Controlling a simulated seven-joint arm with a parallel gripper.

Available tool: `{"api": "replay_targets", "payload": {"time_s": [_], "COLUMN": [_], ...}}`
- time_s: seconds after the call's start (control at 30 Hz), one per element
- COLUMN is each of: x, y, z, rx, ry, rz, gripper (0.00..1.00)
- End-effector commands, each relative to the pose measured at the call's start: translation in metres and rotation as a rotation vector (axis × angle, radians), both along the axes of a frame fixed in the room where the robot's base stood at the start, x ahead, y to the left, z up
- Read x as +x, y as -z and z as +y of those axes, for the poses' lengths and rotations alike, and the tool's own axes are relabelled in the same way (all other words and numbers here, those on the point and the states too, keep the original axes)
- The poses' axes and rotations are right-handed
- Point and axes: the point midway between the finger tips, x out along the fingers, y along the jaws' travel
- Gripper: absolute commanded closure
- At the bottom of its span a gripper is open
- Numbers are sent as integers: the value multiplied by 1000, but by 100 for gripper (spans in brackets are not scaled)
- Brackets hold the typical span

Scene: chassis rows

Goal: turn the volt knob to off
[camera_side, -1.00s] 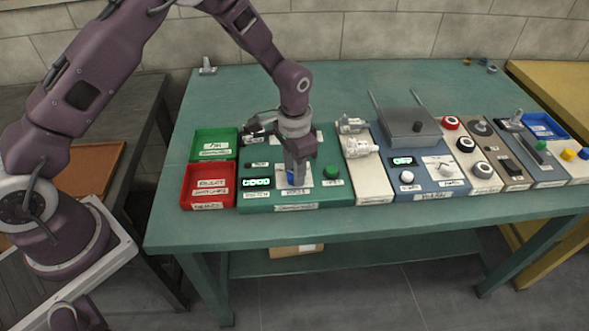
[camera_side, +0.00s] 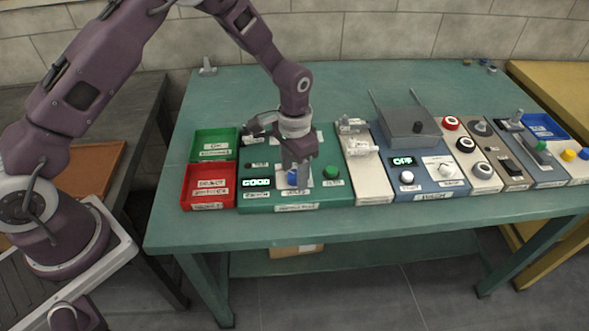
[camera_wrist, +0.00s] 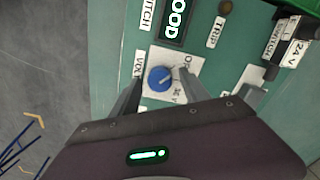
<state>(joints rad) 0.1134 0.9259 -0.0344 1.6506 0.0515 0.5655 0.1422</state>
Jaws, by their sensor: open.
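The blue volt knob (camera_wrist: 160,78) sits on a white plate (camera_wrist: 187,62) on the green panel, with a "VOLT" label beside it. A pale mark on it seems to point to the upper right, roughly towards the "OFF" lettering; its exact setting is hard to read. In the side view the knob (camera_side: 292,177) is partly hidden by my gripper (camera_side: 297,172). My gripper (camera_wrist: 158,90) is open, with one finger on each side of the knob. I cannot tell whether either finger touches it.
A lit display (camera_wrist: 176,20) reads "GOOD". On the same panel are a green button (camera_side: 331,172) to the right and a black switch at the back. Red (camera_side: 208,205) and green (camera_side: 213,155) trays lie left. Other device panels stand to the right; the table front is clear.

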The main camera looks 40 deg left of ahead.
Motion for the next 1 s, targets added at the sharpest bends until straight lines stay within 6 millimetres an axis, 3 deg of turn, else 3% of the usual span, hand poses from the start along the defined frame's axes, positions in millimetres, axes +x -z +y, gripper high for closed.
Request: {"api": "replay_targets", "payload": {"time_s": [0.13, 0.4, 0.8, 0.87, 0.97, 1.0], "x": [0, 1, 0, -4, -25, -41], "y": [-10, -62, -75, -92, -153, -182], "z": [0, 0, 1, 3, 14, 20], "rx": [-1, 0, -1, -2, -5, -8], "ry": [0, 0, -2, -12, -50, -73], "rz": [-2, -3, -5, -24, -92, -127], "gripper": [46, 46, 46, 46, 46, 46]}}
